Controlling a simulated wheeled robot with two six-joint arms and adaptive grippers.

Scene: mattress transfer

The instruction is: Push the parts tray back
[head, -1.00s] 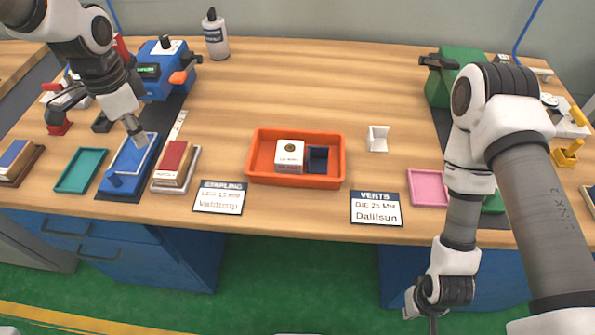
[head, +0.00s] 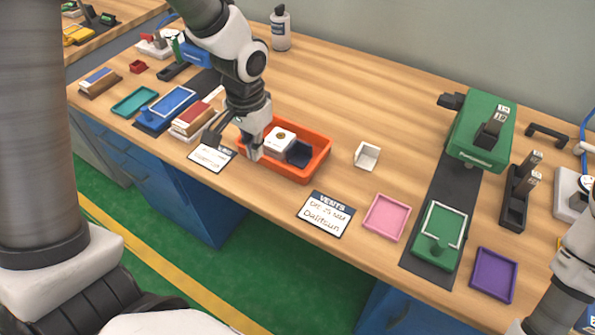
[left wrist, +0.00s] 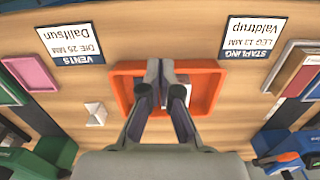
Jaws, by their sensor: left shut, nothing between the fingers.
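The orange parts tray (head: 318,160) sits near the table's front edge. Inside it are a white box (head: 278,139) with a dark round mark and a dark blue box (head: 299,153). My left gripper (head: 251,153) is shut and empty, pointing down at the tray's left front corner area. In the left wrist view the closed fingertips (left wrist: 163,68) overlap the middle of the tray's front wall (left wrist: 200,69). I cannot tell whether they touch it. The fingers hide part of the tray's contents there. My right arm shows at the lower right, its gripper outside the frame.
Label cards lie in front: one for stapling (head: 211,157), one for vents (head: 325,214). A small white open piece (head: 367,156) stands right of the tray. A red-topped block (head: 193,118) lies left. Bare table extends behind the tray.

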